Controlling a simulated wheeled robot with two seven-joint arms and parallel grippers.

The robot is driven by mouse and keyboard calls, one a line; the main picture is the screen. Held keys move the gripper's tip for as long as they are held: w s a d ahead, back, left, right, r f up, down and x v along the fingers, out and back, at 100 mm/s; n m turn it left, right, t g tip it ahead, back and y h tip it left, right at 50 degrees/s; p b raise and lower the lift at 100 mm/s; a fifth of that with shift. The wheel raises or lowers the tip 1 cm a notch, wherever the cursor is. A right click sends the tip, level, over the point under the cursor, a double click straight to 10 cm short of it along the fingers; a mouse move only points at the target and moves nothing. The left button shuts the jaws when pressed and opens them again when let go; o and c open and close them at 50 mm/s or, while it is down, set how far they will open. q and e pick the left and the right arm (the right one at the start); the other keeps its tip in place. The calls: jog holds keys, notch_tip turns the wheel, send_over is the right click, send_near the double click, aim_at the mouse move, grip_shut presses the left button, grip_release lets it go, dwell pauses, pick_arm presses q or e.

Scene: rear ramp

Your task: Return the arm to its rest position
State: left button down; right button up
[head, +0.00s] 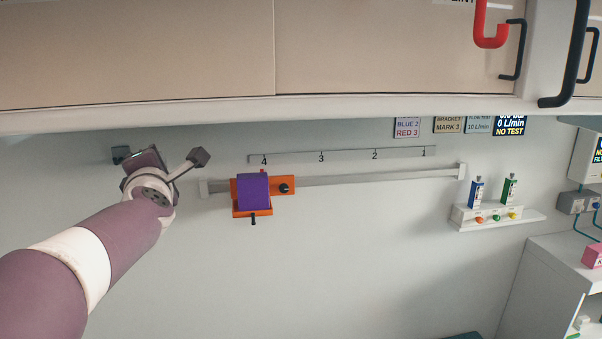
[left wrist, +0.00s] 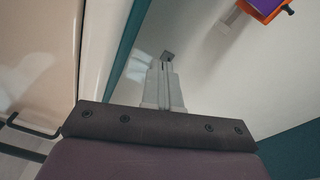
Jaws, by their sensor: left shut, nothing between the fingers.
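My left arm comes in from the lower left in the head view. My left gripper (head: 198,157) is up near the wall, just left of the rail's left end and clear of the orange bracket. In the left wrist view the two grey fingers of the gripper (left wrist: 166,58) lie together with dark tips, empty. My right gripper is in neither view.
An orange bracket (head: 283,186) holding a purple block (head: 253,191) sits on the wall rail (head: 380,176) near mark 4. Beige overhead cabinets (head: 390,50) hang above. The wall below the rail is clear.

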pick_arm(q)
jog(key=s+d+f+m+g+h, duration=0.25)
jog(key=f+m, duration=0.25)
jog(key=f, duration=0.3)
jog(key=s+d+f+m+g+h, duration=0.2)
jog(key=d+f+m, duration=0.25)
jog(key=f, duration=0.45)
jog(key=s+d+f+m+g+h, duration=0.2)
jog(key=f+m, duration=0.4)
jog(key=f, duration=0.2)
jog(key=s+d+f+m+g, duration=0.2)
jog(key=s+f+m+g, duration=0.7)
jog(key=s+f, duration=0.7)
jog(key=s+m, duration=0.1)
jog(key=s, duration=0.3)
jog(key=shift+d+m, duration=0.25)
jog(key=shift+m, duration=0.1)
jog(key=shift+s, duration=0.1)
